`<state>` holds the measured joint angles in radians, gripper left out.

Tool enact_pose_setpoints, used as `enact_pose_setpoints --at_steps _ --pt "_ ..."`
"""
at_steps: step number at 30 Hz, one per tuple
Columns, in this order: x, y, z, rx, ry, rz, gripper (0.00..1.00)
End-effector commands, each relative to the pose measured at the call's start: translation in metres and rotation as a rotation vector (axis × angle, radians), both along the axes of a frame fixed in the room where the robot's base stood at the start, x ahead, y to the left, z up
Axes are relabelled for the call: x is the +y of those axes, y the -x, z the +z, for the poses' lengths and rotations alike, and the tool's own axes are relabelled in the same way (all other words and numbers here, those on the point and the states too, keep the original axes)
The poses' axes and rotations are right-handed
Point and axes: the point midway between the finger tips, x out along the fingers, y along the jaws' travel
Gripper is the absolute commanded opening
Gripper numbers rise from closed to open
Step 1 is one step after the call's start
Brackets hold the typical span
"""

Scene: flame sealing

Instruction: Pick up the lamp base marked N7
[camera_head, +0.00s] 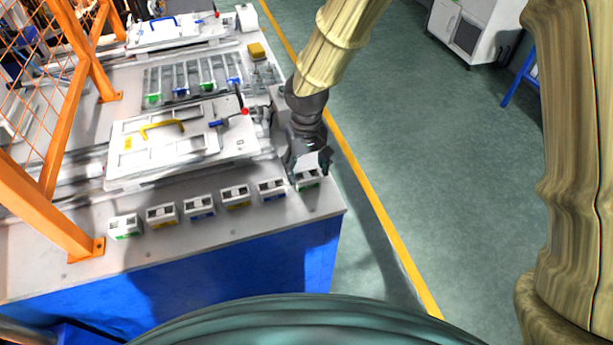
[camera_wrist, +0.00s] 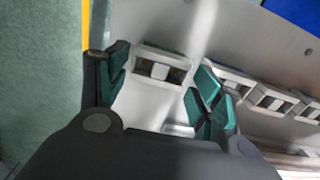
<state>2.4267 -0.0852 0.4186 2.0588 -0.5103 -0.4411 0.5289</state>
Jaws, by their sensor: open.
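Several small white lamp bases stand in a row along the front of the bench. Their markings are too small to read, so I cannot tell which is N7. My gripper (camera_head: 310,163) is open above the rightmost lamp base (camera_head: 308,181), which has a green edge and is partly hidden behind the fingers. In the wrist view this base (camera_wrist: 160,66) shows between and just beyond the two open green-padded fingers. I cannot tell whether they touch it. Other bases in the row are a blue-edged one (camera_head: 271,189) beside it and a yellow-edged one (camera_head: 236,197).
A white panel with a yellow handle (camera_head: 163,128) lies behind the row. A rack (camera_head: 195,80) with green and blue parts is farther back. An orange fence (camera_head: 75,90) stands at the left. The bench's right edge is close to my gripper, with open floor beyond.

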Motion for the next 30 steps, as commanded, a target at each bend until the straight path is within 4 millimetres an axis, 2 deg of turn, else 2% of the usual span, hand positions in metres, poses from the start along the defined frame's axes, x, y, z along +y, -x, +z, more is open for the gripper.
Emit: enact_pose_setpoints --at_steps 9,19,20,24,25,30 --pt "0.000 -0.001 -0.025 0.000 0.000 0.000 0.66" --pt "0.000 -0.001 -0.030 -0.001 -0.001 0.000 0.66" --pt "0.000 -0.001 -0.030 -0.001 -0.001 0.000 0.64" --pt "0.000 -0.001 -0.030 -0.001 -0.001 0.000 0.39" --pt "0.000 -0.001 -0.030 -0.001 -0.001 0.000 0.36" --pt "0.000 -0.001 -0.030 -0.001 -0.001 0.000 0.36"
